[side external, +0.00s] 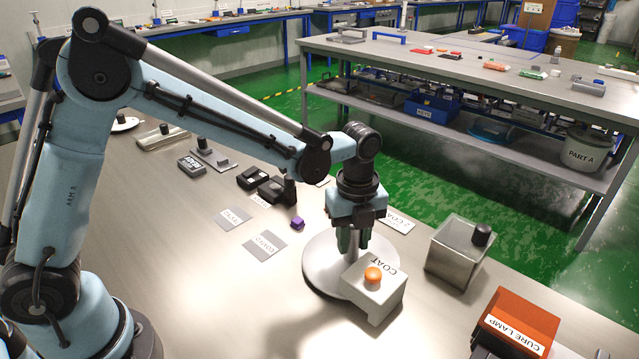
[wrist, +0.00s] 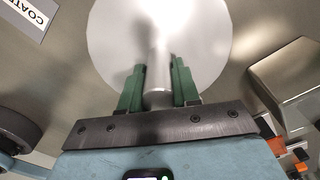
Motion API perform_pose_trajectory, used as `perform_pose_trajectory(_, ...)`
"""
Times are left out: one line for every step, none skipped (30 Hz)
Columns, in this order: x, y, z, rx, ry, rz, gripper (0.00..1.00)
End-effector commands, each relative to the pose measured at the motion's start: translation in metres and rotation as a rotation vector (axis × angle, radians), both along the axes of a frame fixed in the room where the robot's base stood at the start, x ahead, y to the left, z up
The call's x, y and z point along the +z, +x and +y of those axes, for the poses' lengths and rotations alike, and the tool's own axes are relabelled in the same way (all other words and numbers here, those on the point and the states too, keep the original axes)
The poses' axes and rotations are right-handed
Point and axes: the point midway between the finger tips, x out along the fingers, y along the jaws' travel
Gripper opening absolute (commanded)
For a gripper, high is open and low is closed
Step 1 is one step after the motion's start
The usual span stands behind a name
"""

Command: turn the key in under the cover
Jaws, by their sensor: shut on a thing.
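My gripper (side external: 355,245) points down over a round pale disc (side external: 318,272) on the bench. In the wrist view its green fingers (wrist: 158,72) are shut on a smooth silvery cylinder (wrist: 157,84) between them. The cylinder appears in front of the disc (wrist: 205,45); I cannot tell whether it touches it. In the side view the cylinder is hidden by the fingers and the COAT box. I cannot make out a thing that is plainly a key, nor which thing is the cover.
A COAT box (side external: 382,299) with an orange button stands close in front of my gripper. A metal box with a black knob (side external: 482,235) and an orange CURE LAMP box (side external: 518,318) stand right. A purple block (side external: 297,223) lies left.

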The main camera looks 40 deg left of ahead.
Motion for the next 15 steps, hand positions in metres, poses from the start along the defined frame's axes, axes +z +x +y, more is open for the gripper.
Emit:
perform_pose_trajectory(0.0009, -0.0002, -0.0015, -0.025, -0.004, 0.000, 0.00)
perform_pose_trajectory(0.0009, -0.0002, -0.0015, -0.041, -0.004, 0.000, 0.00)
perform_pose_trajectory(0.0009, -0.0003, -0.0015, -0.059, -0.004, 0.000, 0.00)
perform_pose_trajectory(0.0009, -0.0003, -0.0015, -0.074, -0.004, 0.000, 0.00)
perform_pose_trajectory(0.0009, -0.0004, -0.0015, -0.087, -0.004, 0.000, 0.00)
perform_pose_trajectory(0.0009, -0.0005, -0.0014, -0.105, -0.004, 0.000, 0.00)
perform_pose_trajectory(0.0009, -0.0005, -0.0014, -0.117, -0.004, 0.000, 0.00)
perform_pose_trajectory(0.0009, -0.0005, -0.0014, -0.130, -0.004, 0.000, 0.00)
perform_pose_trajectory(0.0009, -0.0006, -0.0014, -0.145, -0.004, 0.000, 0.00)
perform_pose_trajectory(0.0009, -0.0007, -0.0013, -0.157, -0.004, 0.000, 0.00)
perform_pose_trajectory(0.0009, -0.0007, -0.0013, -0.168, -0.004, 0.000, 0.00)
perform_pose_trajectory(0.0009, -0.0007, -0.0013, -0.181, -0.004, 0.000, 0.00)
perform_pose_trajectory(0.0009, -0.0008, -0.0013, -0.191, -0.004, 0.000, 0.00)
perform_pose_trajectory(0.0009, -0.0008, -0.0014, -0.199, -0.004, 0.000, 0.00)
perform_pose_trajectory(0.0009, -0.0009, -0.0013, -0.210, -0.003, 0.001, 0.00)
